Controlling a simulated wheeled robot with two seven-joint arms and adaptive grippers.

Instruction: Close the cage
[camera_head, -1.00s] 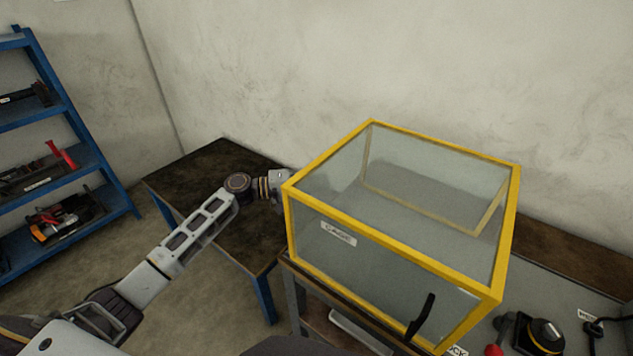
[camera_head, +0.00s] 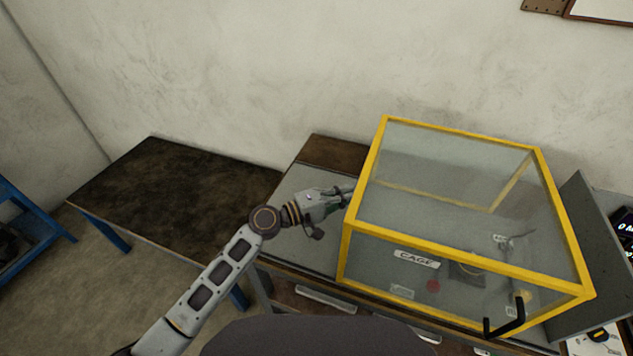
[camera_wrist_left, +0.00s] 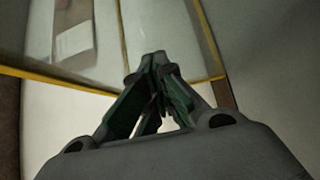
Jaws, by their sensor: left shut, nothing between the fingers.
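The cage (camera_head: 465,262) is a clear box with a yellow frame. It stands on the workbench in the right half of the head view, with a "CAGE" label and a black handle (camera_head: 505,319) on its front. A red knob and other parts show through its panes. My left gripper (camera_head: 346,193) is shut and empty at the cage's left side. Its fingertips are at or very near that side; contact is unclear. In the left wrist view the shut fingers (camera_wrist_left: 158,62) are in front of the pane and yellow edge (camera_wrist_left: 60,83). My right gripper is out of view.
A bare strip of workbench (camera_head: 305,240) lies left of the cage. A dark table (camera_head: 170,200) stands empty further left, with a blue shelf (camera_head: 30,225) beyond. A grey panel (camera_head: 590,240) stands close to the cage's right side. The wall is behind.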

